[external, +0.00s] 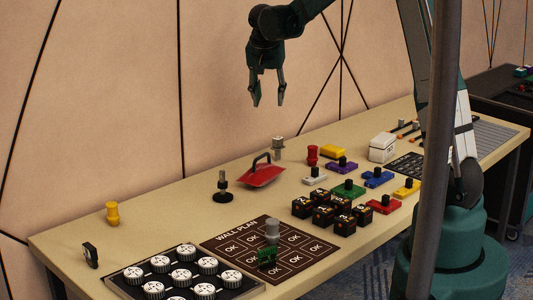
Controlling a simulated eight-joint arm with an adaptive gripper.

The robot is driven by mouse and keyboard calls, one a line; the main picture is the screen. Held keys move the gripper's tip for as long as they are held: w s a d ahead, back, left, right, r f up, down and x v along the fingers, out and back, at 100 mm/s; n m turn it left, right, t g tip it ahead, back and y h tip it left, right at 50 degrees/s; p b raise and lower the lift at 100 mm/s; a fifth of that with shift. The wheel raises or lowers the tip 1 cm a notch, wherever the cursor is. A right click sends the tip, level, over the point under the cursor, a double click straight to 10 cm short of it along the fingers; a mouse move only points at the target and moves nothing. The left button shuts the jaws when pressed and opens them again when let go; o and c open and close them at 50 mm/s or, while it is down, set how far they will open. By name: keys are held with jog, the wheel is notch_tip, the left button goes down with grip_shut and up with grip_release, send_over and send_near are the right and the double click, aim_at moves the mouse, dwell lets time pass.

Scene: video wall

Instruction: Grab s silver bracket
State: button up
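My gripper (268,103) hangs above the table, fingers pointing down, spread apart and empty. Below and to its right, a pale grey or silver flat piece with a black knob (315,177) lies on the table; it looks like the silver bracket, but it is small in this view. Similar pieces lie to its right: purple (341,168), green (348,190), blue (378,179), red (383,206) and yellow (406,189). A grey metallic upright part (278,146) stands at the table's back, below my gripper. My gripper touches none of these.
A red piece with a dark handle (262,176), a black knob stand (223,188) and black cubes (335,215) surround the pale piece. A "WALL PLAN" board (215,245) and a dial tray (245,284) are at the front. The table's left middle (155,225) is clear.

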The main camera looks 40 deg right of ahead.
aim_at(277, 138)
jog(key=w+d+f+m, duration=0.1)
jog(key=w+d+f, duration=0.1)
jog(key=f, duration=0.3)
jog(key=w+d+f+m+g, duration=0.1)
jog(key=w+d+f, duration=0.2)
jog(key=d+f, duration=0.1)
jog(key=w+d+f+m+h, duration=0.1)
jog(key=w+d+f+m, duration=0.1)
jog(key=f, duration=0.3)
jog(key=shift+w+d+f+g, duration=0.2)
jog(key=shift+w+d, duration=0.1)
jog(key=shift+d, duration=0.15)
jog(key=shift+w+d+f+g, duration=0.2)
jog(key=shift+w+d, duration=0.1)
jog(key=shift+d, duration=0.15)
jog(key=shift+r, duration=0.1)
jog(key=shift+b+x, duration=0.4)
jog(key=shift+x, duration=0.9)
jog(key=shift+b+x, duration=0.7)
jog(key=shift+x, duration=1.9)
jog(key=shift+s+d, duration=0.15)
jog(key=shift+c, duration=0.6)
